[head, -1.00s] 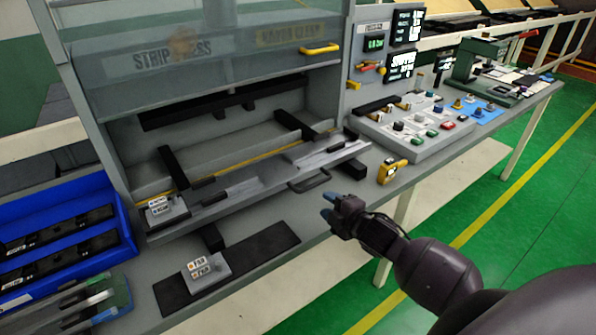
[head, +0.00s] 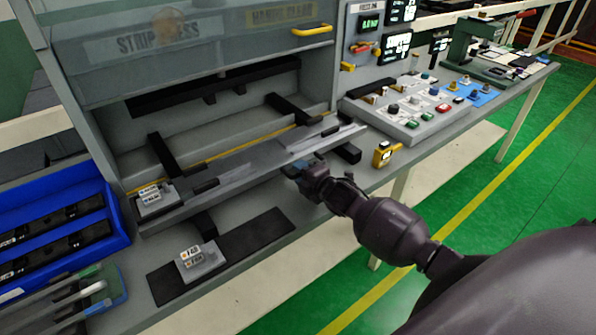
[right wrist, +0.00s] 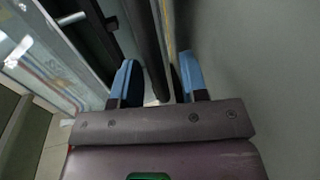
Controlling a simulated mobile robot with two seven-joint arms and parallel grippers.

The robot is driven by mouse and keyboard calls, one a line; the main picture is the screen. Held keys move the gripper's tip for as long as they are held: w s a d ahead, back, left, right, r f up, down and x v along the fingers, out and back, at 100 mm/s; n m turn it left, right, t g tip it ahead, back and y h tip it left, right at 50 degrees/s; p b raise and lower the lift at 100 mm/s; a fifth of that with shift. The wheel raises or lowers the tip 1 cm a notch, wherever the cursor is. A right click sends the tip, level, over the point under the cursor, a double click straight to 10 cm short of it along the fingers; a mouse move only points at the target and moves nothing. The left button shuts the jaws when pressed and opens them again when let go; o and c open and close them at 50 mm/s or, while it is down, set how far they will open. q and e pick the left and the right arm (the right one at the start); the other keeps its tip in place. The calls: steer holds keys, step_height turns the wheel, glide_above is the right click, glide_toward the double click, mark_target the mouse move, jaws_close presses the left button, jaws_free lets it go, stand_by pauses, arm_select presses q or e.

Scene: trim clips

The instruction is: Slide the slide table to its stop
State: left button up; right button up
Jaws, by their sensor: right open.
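The slide table (head: 240,175) is a long grey tray with a pale strip on it, sticking out at the front of the press opening. My right gripper (head: 300,168) is at the front edge of the table, over the place of its dark handle, which it hides in the head view. In the right wrist view the blue fingers of the right gripper (right wrist: 157,78) stand apart, with a dark bar that looks like the handle (right wrist: 148,50) running between them. Whether a finger touches it I cannot tell. My left gripper is out of view.
The clear guard (head: 190,45) with a yellow handle is raised above the opening. A button panel (head: 415,105) and a yellow device (head: 382,155) are on the right. A blue bin (head: 110,215) stands at the left. A labelled grey block (head: 201,262) sits on a black mat (head: 262,235).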

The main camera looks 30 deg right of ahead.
steer(key=shift+x, duration=0.9)
jaws_close()
